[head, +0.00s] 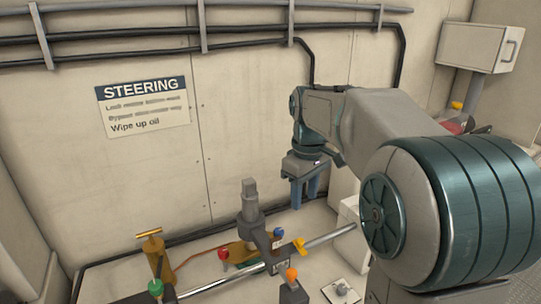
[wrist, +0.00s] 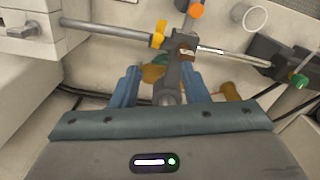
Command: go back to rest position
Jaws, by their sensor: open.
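My gripper (head: 305,192) hangs with its blue fingers pointing down, right of the grey upright post (head: 250,200) of the steering gear. In the wrist view my gripper (wrist: 162,70) has its two blue fingers spread wide apart. The grey post and bracket (wrist: 172,82) show between and beyond them, and I see nothing gripped. How far the fingertips are from the post is hard to tell. My arm reaches in from the right of the head view.
On the bench stand a brass pump (head: 158,258) and a silver rod (head: 222,284), with red (head: 223,254), blue (head: 279,233), orange (head: 291,274) and green (head: 155,287) knobs and a yellow lever (head: 299,246). Pipes (head: 150,30) run along the wall. A white box (head: 480,46) is upper right.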

